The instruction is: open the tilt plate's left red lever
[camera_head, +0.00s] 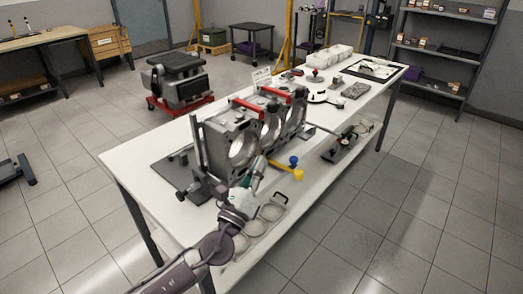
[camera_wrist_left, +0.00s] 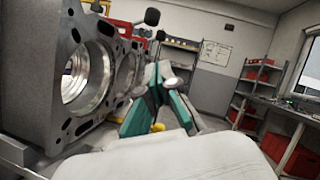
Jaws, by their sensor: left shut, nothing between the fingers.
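A grey engine block (camera_head: 232,150) with large round bores stands on the white workbench, held in a stand. Two red levers show at its top in the head view: the left red lever (camera_head: 246,105) and another one (camera_head: 274,92) to the right and behind. My left gripper (camera_head: 260,163) is low at the block's front right side, below the levers and apart from them. It also shows in the left wrist view, with teal fingers (camera_wrist_left: 158,85) shut and empty, beside the block (camera_wrist_left: 38,75). The tilt plate cannot be made out clearly. My right gripper is out of view.
A yellow handle with a blue knob (camera_head: 290,168) sits close to the right of my left gripper. Small parts and a dark-framed mat (camera_head: 400,72) occupy the bench's far end. The floor to the right is clear.

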